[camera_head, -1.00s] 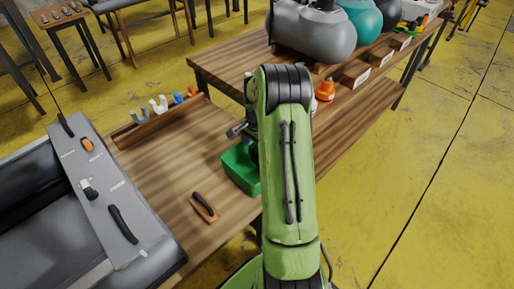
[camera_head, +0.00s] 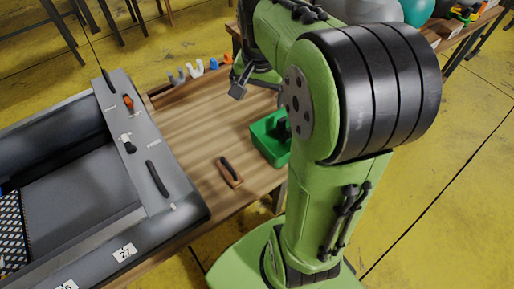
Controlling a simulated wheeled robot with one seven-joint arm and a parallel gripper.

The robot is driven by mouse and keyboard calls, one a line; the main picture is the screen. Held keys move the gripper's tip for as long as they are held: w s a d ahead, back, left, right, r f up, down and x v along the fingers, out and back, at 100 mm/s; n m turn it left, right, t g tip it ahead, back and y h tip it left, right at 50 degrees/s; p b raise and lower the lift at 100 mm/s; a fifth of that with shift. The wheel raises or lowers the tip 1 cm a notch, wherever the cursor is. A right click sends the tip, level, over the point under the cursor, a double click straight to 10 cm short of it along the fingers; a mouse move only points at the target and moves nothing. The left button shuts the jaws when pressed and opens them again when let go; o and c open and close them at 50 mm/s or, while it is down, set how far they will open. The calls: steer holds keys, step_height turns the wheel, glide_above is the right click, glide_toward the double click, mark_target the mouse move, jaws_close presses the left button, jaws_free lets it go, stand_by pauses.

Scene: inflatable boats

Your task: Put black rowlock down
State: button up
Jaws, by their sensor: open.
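My gripper (camera_head: 239,84) is small in the picture, above the far part of the wooden table, just left of my forearm. Its jaws are open, and I can make out nothing held between them. A dark object (camera_head: 283,127) shows inside the green bin (camera_head: 262,140), partly hidden by my arm; I cannot tell whether it is the black rowlock. Several U-shaped rowlocks in grey, white, blue and orange (camera_head: 197,70) stand in a row on a wooden rack at the table's back edge. No clearly black one shows among them.
A grey inflatable boat (camera_head: 75,185) with a fitted side panel (camera_head: 137,135) takes up the left. A small wooden tool with a black handle (camera_head: 230,172) lies on the wooden table (camera_head: 190,130). Another bench with rounded floats (camera_head: 372,10) stands behind.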

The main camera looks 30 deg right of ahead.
steer(key=s+a+r+n+t+y, duration=0.1)
steer(key=s+a+n+t, duration=0.2)
steer(key=s+a+n, duration=0.7)
steer(key=s+a, duration=0.2)
steer(key=s, duration=0.3)
steer(key=shift+s+r+t, duration=0.3)
step_height(320, 180, up, 11)
steer(key=p, duration=1.1)
steer(key=shift+r, duration=0.2)
steer(key=shift+a, duration=0.1)
